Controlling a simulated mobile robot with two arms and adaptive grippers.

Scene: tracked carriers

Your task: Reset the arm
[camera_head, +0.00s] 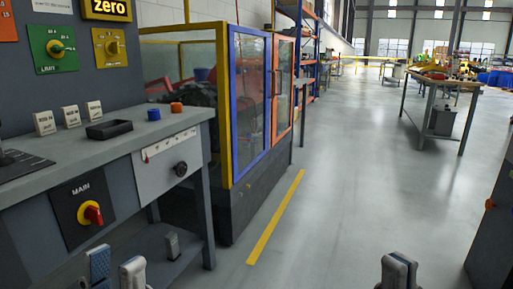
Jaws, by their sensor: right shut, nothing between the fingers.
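My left gripper (116,268) shows at the bottom edge, left of the middle, below the control bench. My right gripper (397,270) shows at the bottom edge, right of the middle, over the open floor. Its fingertips are together with nothing between them. The rest of both arms is out of the frame.
A control bench (120,150) with a red MAIN switch (92,213) stands at left. Beyond it is a glazed machine enclosure (250,100). A yellow line (276,218) marks the floor. The aisle (350,150) is clear; a worktable (440,85) stands far right.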

